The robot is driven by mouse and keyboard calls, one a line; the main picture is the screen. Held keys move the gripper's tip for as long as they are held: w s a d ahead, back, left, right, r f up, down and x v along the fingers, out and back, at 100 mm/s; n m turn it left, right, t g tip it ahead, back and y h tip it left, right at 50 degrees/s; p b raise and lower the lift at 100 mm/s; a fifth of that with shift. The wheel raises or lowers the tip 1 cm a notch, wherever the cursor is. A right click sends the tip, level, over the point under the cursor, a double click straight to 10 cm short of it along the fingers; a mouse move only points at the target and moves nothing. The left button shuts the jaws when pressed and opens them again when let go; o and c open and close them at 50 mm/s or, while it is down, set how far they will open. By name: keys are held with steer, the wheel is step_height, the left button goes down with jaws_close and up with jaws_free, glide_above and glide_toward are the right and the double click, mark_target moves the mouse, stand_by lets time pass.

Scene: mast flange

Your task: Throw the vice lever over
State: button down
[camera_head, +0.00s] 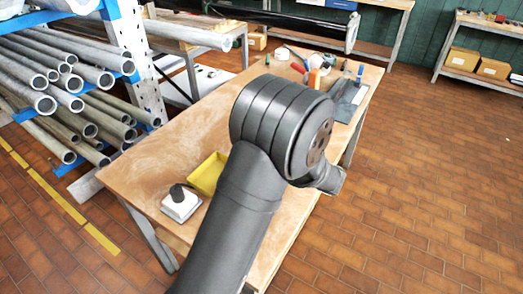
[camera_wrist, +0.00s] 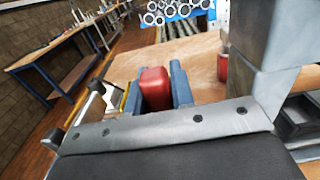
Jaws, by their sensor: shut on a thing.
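In the wrist view my gripper (camera_wrist: 155,76) has its two blue fingers on either side of a red block-like grip (camera_wrist: 156,92), closed on it. The grip looks like the end of the vice lever, but the rest of the lever and its pivot are hidden. A large grey metal body (camera_wrist: 268,60), perhaps part of the vice, stands close on the right. In the head view my own arm hides the gripper and the grip.
The wooden bench (camera_head: 150,153) carries a yellow tray (camera_head: 207,173) and a white device with a dark knob (camera_head: 181,205). Small tools and a grey plate (camera_head: 350,98) lie at its far end. A pipe rack (camera_head: 65,80) stands left. Floor to the right is clear.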

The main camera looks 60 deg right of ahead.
steer(key=s+t, duration=0.4)
steer(key=shift+s+f+t, duration=0.1)
steer(key=shift+s+t, duration=0.2)
steer(key=c, duration=1.2)
jaws_free()
steer(key=shift+c, duration=0.2)
steer(key=shift+w, duration=0.1)
